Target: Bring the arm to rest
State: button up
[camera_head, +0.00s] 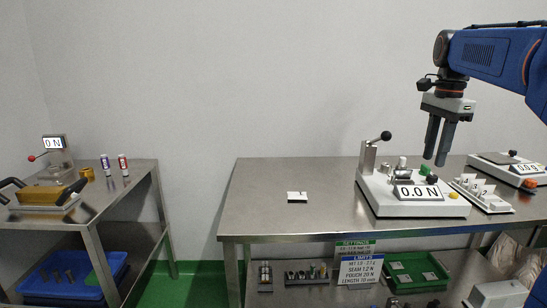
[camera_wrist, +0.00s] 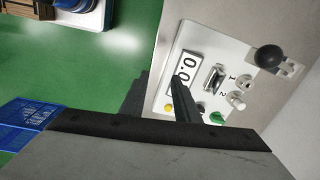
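My gripper (camera_head: 435,159) hangs from the blue arm at the upper right, fingers pointing down, above the right part of the steel table (camera_head: 260,205). Its two dark fingers stand apart with nothing between them. The wrist view also shows my gripper (camera_wrist: 161,76) with a gap between the fingers. Below it is a white test device (camera_head: 415,208) with a black-knobbed lever and a display reading 0.0 N. That device (camera_wrist: 210,55) also shows past the fingers in the wrist view. The gripper appears clear of it.
A small white card (camera_head: 297,197) lies on the table's left. A numbered rack (camera_head: 490,204) and a scale (camera_head: 512,172) stand at the right. The table's left half is mostly free.

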jog(key=s+a+f+n+t, duration=0.1)
jog(key=s+a+f+n, duration=0.3)
jog(key=s+f, duration=0.4)
jog(key=s+a+f+n+t, duration=0.1)
jog(key=s+a+f+n, duration=0.4)
jog(key=s+f+n, duration=0.2)
jog(key=s+a+f+n+t, duration=0.2)
jog(key=s+a+f+n, duration=0.2)
jog(key=s+f, duration=0.6)
jog(key=shift+s+a+f+n, duration=0.2)
jog(key=shift+s+n, duration=0.7)
jog(key=shift+s, duration=0.35)
jog(key=shift+r, duration=0.1)
